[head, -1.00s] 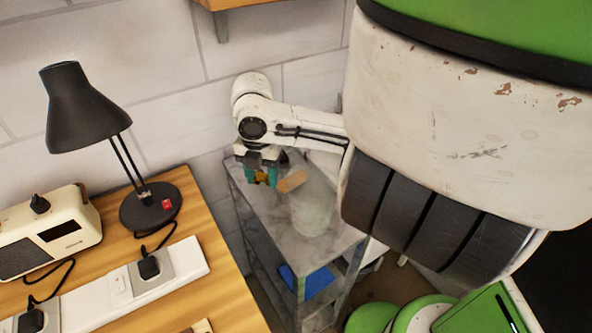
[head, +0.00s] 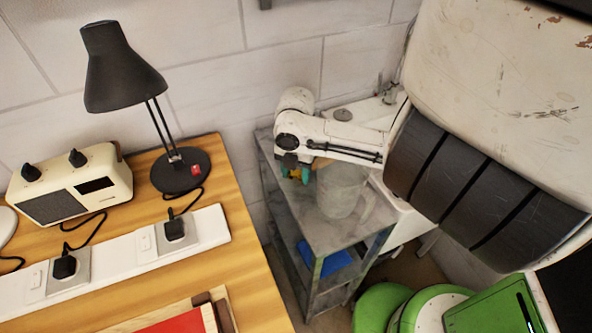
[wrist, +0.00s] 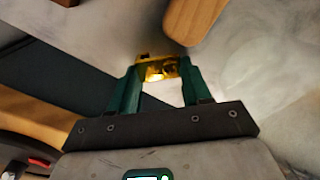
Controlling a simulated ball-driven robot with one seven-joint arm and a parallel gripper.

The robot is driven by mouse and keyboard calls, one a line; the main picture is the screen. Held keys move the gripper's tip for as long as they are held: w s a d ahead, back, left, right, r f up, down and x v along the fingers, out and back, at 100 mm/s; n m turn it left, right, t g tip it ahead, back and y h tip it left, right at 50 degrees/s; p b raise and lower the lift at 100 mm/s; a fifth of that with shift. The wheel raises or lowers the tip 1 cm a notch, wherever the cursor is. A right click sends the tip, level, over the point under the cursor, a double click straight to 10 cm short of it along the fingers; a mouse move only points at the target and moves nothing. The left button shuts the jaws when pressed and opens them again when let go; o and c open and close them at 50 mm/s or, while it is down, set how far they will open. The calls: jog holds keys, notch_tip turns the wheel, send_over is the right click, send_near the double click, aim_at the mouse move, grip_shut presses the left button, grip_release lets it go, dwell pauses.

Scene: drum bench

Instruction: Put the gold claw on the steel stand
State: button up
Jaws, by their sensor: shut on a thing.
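My gripper (head: 294,174) is over the far end of a grey, marble-like shelf top in the head view. In the wrist view my gripper (wrist: 158,78) has its green fingers shut on the gold claw (wrist: 157,67), a small yellow-gold piece at the fingertips. The claw is hardly visible in the head view. I cannot tell whether it touches the shelf top.
The grey shelf unit (head: 340,236) holds a cloudy jug (head: 342,192) close right of my gripper. A wooden piece (wrist: 195,20) lies near the claw. The wooden bench (head: 245,275) at left carries a black lamp (head: 122,70), radio (head: 70,190) and power strip (head: 120,255).

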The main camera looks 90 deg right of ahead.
aim_at(296, 175)
jog(key=shift+f, duration=0.1)
jog(key=o, duration=1.1)
notch_tip(296, 175, up, 12)
jog(key=shift+r, duration=0.15)
